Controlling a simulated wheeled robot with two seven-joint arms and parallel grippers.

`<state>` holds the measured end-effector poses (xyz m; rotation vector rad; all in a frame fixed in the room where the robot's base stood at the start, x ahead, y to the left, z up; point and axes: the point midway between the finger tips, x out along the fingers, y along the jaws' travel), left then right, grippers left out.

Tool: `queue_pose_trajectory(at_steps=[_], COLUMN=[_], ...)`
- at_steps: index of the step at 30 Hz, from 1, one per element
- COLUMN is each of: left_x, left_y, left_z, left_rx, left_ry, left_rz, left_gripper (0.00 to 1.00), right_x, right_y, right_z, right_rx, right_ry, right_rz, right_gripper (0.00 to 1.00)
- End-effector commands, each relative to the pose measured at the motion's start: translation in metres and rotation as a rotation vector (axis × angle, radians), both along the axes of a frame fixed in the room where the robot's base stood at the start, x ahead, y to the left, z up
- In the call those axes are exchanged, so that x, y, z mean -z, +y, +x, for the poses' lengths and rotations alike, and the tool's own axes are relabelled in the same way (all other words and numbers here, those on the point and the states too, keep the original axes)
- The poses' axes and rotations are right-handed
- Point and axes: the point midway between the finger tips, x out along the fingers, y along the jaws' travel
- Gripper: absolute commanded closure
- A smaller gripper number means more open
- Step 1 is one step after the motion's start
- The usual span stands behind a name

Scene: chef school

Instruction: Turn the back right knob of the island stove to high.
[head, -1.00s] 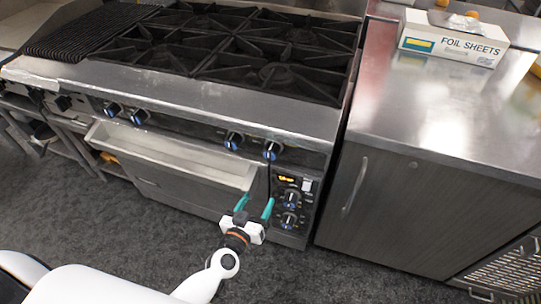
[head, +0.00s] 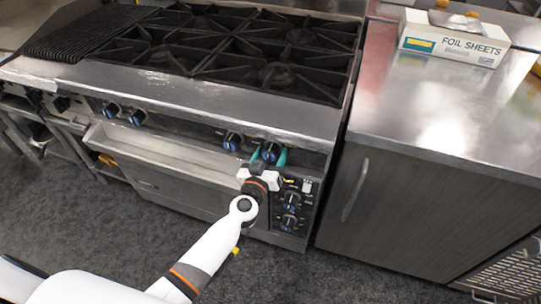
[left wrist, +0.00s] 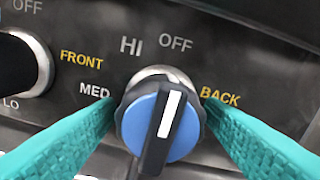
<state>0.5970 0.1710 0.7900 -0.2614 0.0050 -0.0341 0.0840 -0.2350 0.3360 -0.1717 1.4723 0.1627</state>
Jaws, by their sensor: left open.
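The knob marked BACK (left wrist: 162,125) has a blue face and a black grip with a white line, in the middle of the left wrist view. Its white line points up and slightly right, toward the OFF label. HI is printed up and to its left, MED further left. In the head view this knob (head: 271,149) is the rightmost on the stove's front panel. My left gripper (head: 268,155) is open at this knob. Its teal fingers (left wrist: 162,140) stand on both sides of the knob; contact is not clear. My right gripper is not in view.
The knob marked FRONT (left wrist: 22,62) sits close to the left; it also shows in the head view (head: 232,142). Below are the oven door handle ledge (head: 180,152) and lower control knobs (head: 290,201). A grey cabinet (head: 400,200) stands on the right.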

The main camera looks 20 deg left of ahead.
Motion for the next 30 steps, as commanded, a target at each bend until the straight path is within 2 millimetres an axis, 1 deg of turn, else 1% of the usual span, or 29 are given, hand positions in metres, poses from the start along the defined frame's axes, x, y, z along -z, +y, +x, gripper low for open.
queue_pose_trajectory(at_steps=[3, 9, 11, 15, 18, 25, 30], left_x=[-0.0004, -0.0004, -0.0004, -0.0003, -0.0003, -0.0006, -0.0011], left_y=[-0.0003, -0.0003, -0.0003, -0.0002, -0.0002, -0.0004, -0.0007], left_z=[0.0034, 0.0032, 0.0032, 0.0030, 0.0030, 0.0029, 0.0028], left_rx=[0.001, 0.000, 0.000, 0.000, 0.000, 0.000, -0.001], left_ry=[0.000, 0.000, 0.000, 0.000, 0.000, 0.001, 0.004], left_rz=[-0.001, -0.001, -0.001, -0.001, 0.000, -0.024, -0.099], left_gripper=[0.37, 0.37, 0.45, 0.68, 0.81, 0.81, 0.81], right_x=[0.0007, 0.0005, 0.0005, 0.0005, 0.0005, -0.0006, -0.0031], right_y=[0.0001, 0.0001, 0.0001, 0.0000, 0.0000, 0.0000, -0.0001], right_z=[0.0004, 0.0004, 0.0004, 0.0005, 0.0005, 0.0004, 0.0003], right_rx=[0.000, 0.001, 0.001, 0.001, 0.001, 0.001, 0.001], right_ry=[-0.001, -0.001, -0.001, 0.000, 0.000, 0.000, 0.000], right_rz=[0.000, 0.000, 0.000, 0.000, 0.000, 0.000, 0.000], right_gripper=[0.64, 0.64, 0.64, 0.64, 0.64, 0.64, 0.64])
